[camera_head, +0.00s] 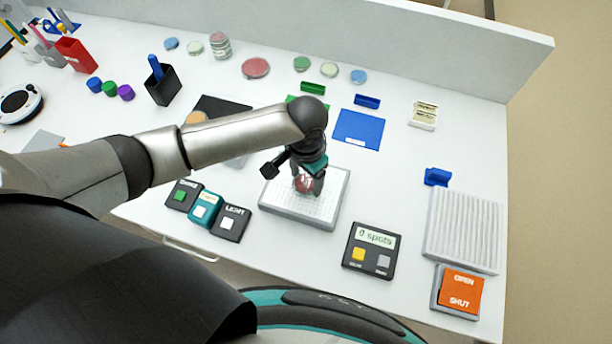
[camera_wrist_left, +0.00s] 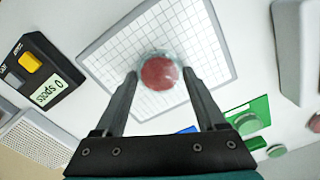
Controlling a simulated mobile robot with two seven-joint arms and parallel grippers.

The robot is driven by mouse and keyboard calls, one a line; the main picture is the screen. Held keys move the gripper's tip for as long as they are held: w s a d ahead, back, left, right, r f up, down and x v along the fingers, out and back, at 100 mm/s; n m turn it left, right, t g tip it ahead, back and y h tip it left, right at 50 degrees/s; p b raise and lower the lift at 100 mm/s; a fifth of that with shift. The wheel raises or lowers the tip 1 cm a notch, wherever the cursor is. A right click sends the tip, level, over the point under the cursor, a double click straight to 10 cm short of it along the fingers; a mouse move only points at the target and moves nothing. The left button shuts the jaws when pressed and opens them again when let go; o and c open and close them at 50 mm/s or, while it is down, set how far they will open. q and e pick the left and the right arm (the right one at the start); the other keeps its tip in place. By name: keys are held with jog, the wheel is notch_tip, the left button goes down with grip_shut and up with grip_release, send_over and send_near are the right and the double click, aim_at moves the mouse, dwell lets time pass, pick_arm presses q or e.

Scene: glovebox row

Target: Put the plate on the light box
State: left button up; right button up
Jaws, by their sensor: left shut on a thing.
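The plate (camera_head: 303,183) is a small round dish with a red face. My left gripper (camera_head: 307,187) is shut on it, one finger at each side, over the light box (camera_head: 274,207). The light box is a pale flat box with a gridded white top. In the left wrist view the plate (camera_wrist_left: 160,73) sits between the fingertips of the left gripper (camera_wrist_left: 162,76), with the light box grid (camera_wrist_left: 205,38) behind it. I cannot tell whether the plate touches the grid. My right gripper is not in view.
Three buttons, one marked LIGHT (camera_head: 231,223), stand left of the light box. A counter (camera_head: 371,250) reading "0 spots" stands to its right. A ribbed white unit (camera_head: 463,231) and an OPEN/SHUT switch (camera_head: 460,291) are further right. Several round dishes and a blue mat (camera_head: 358,129) lie behind.

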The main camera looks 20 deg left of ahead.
pick_arm(q)
jog(key=o, duration=1.3)
jog(key=shift+f, duration=0.1)
notch_tip(320, 180, up, 12)
jog(key=p, duration=0.1)
